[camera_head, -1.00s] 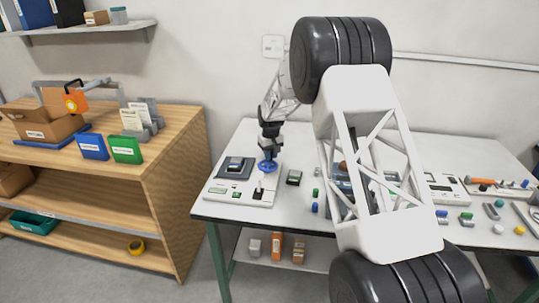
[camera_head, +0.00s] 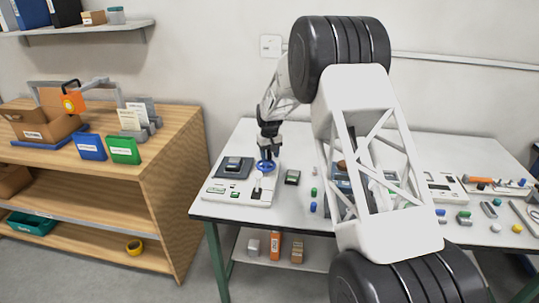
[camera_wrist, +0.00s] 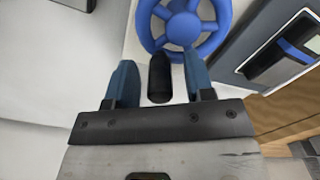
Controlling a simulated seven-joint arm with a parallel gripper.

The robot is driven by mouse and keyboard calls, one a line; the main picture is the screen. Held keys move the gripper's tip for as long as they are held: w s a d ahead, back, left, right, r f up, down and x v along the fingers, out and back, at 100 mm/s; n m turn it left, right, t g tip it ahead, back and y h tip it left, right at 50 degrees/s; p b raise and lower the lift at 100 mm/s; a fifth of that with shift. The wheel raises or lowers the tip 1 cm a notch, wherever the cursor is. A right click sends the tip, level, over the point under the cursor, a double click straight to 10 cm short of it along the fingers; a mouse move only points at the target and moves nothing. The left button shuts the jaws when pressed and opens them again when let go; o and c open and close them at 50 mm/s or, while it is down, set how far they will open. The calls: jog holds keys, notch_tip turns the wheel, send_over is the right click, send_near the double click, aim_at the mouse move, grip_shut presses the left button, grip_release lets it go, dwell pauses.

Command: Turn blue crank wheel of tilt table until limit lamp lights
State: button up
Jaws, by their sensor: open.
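The tilt table unit has a pale base (camera_head: 222,198) at the left end of the white workbench, with a dark tilting plate (camera_head: 228,174) on it. Its blue crank wheel (camera_head: 265,166) is at the unit's back right corner. In the wrist view the spoked wheel (camera_wrist: 182,28) fills the top middle. A black crank handle (camera_wrist: 160,82) stands between my gripper's two blue fingers (camera_wrist: 160,70). My gripper (camera_head: 269,152) is open, with gaps visible on both sides of the handle. I cannot make out the limit lamp or whether it is lit.
A small dark device (camera_head: 292,177) stands just right of the unit. Green and blue small weights (camera_head: 313,207) lie farther right. My arm hides the bench's middle. A wooden shelf (camera_head: 165,150) with boxes stands to the left.

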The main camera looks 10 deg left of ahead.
jog(key=shift+r, duration=3.85)
jog(key=shift+s+d+r, duration=0.15)
jog(key=shift+d+r, duration=0.05)
jog(key=s+d+r+m+t, duration=0.1)
jog(key=s+d+r+m, duration=0.1)
jog(key=s+d+r, duration=1)
jog(key=s+d+r+m, duration=0.1)
jog(key=s+d+r, duration=0.8)
jog(key=s, duration=0.5)
jog(key=s+d+f+m, duration=0.1)
jog(key=s+d, duration=0.3)
jog(key=s, duration=0.8)
jog(key=s+d+f+m+t, duration=0.1)
jog(key=s+d, duration=0.4)
jog(key=s, duration=0.7)
jog(key=s+d+f+m, duration=0.1)
jog(key=s+d, duration=0.3)
jog(key=s, duration=0.9)
jog(key=shift+d+f+t, duration=0.3)
jog(key=shift+f, duration=0.4)
